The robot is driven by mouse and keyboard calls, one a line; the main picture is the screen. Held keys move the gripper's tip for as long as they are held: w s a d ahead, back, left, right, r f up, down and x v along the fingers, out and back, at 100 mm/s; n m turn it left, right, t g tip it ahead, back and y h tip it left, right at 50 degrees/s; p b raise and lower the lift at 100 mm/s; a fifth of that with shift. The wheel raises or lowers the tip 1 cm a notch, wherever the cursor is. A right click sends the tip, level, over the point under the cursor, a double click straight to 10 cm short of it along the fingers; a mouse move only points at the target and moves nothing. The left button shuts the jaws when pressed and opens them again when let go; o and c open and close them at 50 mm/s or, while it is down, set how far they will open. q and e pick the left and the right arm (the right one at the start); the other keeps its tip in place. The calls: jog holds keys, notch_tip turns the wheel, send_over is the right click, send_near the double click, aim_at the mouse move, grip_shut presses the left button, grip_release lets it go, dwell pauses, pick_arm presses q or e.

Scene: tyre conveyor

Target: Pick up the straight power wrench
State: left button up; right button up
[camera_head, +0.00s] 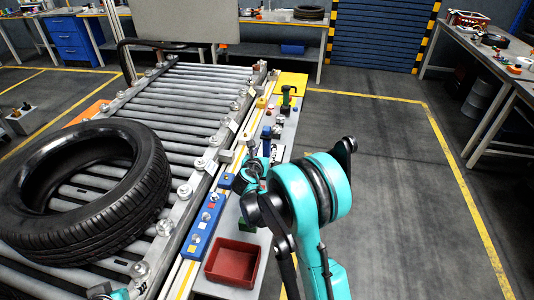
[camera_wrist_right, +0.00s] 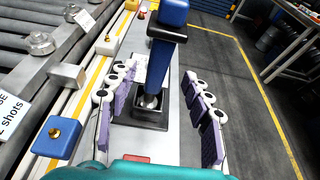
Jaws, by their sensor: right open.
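A blue upright power tool with a black collar and grey shaft (camera_wrist_right: 169,15) stands in a dark square holder (camera_wrist_right: 138,118) on the bench strip. It appears to be the straight power wrench. In the head view a small blue tool (camera_head: 266,133) shows just beyond my right gripper (camera_head: 258,162). In the right wrist view my right gripper (camera_wrist_right: 158,78) is open, its purple-padded fingers on either side of the tool's lower part, with visible gaps. The fingers are partly hidden by my wrist in the head view. My left gripper is not visible.
A large black tyre (camera_head: 85,190) lies on the roller conveyor (camera_head: 175,100) at left. A red bin (camera_head: 232,262) and a blue button box (camera_head: 204,225) are nearby. A green tool (camera_head: 286,98) stands farther along the strip. Floor at right (camera_head: 390,190) is clear.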

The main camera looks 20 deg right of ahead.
aim_at(265, 148)
jog(key=shift+x, duration=1.1)
jog(key=b+x, duration=0.2)
jog(key=x, duration=0.3)
jog(key=shift+a+f, duration=0.15)
grip_shut()
